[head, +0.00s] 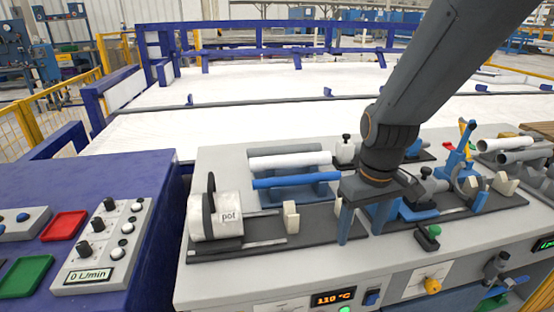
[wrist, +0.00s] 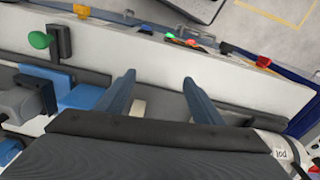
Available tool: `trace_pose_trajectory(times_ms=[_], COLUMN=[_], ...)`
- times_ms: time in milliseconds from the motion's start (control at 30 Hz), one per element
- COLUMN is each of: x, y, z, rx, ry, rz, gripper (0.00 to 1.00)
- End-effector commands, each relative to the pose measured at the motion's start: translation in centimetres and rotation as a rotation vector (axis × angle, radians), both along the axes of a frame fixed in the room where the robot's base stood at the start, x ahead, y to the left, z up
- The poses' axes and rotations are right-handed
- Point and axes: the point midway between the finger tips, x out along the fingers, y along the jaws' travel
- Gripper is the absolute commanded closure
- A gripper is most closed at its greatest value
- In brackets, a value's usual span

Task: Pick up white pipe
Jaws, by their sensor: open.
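A white pipe (head: 290,160) lies across a blue rack on the grey machine top, behind a blue pipe (head: 296,180). Another white pipe (head: 505,144) lies with grey pipes at the far right. My gripper (head: 362,236) points down over the dark rail, in front and to the right of the rack, and is open and empty. In the wrist view my gripper (wrist: 158,84) has its blue fingers apart, with a small cream block (wrist: 138,108) showing beyond them. I cannot make out the white pipe in the wrist view.
A white cylinder marked "pot" (head: 215,216) stands left on the dark rail. A cream block (head: 291,217) stands on the rail left of my gripper. Clamps and blue fixtures (head: 462,160) crowd the right. A blue table with a control box (head: 105,245) is at left.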

Motion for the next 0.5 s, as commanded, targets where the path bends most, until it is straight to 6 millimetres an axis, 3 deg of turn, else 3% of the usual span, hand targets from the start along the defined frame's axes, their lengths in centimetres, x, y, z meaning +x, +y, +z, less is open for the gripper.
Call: trace_pose_trajectory(times_ms=[100, 300, 400, 500], x=[7.7, 19.6, 24.1, 27.2], y=[2.6, 8.0, 10.4, 12.3], z=[2.2, 4.9, 5.7, 6.3], rx=[-0.027, -0.117, -0.171, -0.217], ry=[-0.073, -0.198, -0.247, -0.282], rz=[0.321, 0.877, 1.100, 1.265], gripper=[0.39, 0.39, 0.39, 0.39])
